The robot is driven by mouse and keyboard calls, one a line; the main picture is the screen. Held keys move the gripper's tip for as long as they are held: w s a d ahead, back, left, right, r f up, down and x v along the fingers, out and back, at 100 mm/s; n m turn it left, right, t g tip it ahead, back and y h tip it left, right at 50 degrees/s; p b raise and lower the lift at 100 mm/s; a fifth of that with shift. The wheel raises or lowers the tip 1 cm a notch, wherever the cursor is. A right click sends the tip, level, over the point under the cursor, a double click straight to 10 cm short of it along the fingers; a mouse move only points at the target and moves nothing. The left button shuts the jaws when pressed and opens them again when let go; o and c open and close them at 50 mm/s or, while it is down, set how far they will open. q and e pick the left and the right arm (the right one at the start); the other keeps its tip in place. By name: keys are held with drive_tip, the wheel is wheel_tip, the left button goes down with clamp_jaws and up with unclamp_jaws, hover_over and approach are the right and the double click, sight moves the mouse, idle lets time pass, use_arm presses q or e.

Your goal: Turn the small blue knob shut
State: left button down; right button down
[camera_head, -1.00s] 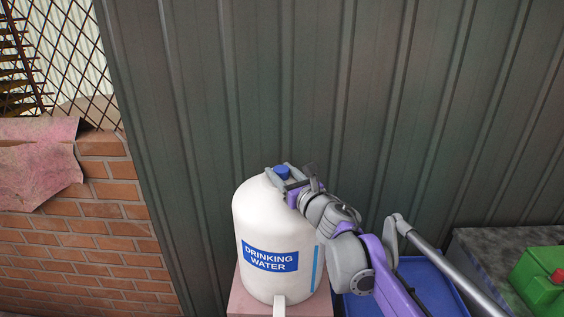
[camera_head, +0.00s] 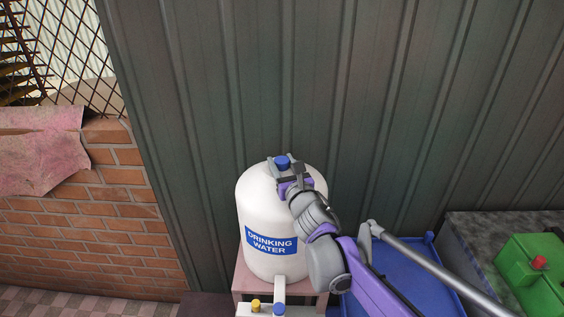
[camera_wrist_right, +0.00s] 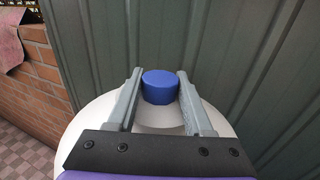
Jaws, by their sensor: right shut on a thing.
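A white water tank (camera_head: 257,208) labelled "DRINKING WATER" has a blue cap (camera_head: 282,163) on its top. My right gripper (camera_head: 283,170) is at the top of the tank, shut on this cap; the cap (camera_wrist_right: 160,87) sits between the two fingers in the right wrist view. A small blue knob (camera_head: 279,309) shows at the bottom edge of the head view, below the tank, beside a small yellow knob (camera_head: 255,304). The lower part of these fittings is cut off. My left gripper is not in view.
The tank stands on a pinkish stand (camera_head: 243,281). A blue tray (camera_head: 385,285) lies to its right, and a green container (camera_head: 535,270) with a red cap is at far right. A corrugated wall (camera_head: 300,80) rises behind; a brick wall (camera_head: 110,220) is at left.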

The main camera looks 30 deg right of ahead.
drive_tip(key=shift+r, duration=0.1)
drive_tip(key=shift+c, duration=1.5)
unclamp_jaws()
drive_tip(key=v, duration=1)
drive_tip(key=shift+s+b, duration=0.4)
drive_tip(key=shift+w, duration=0.1)
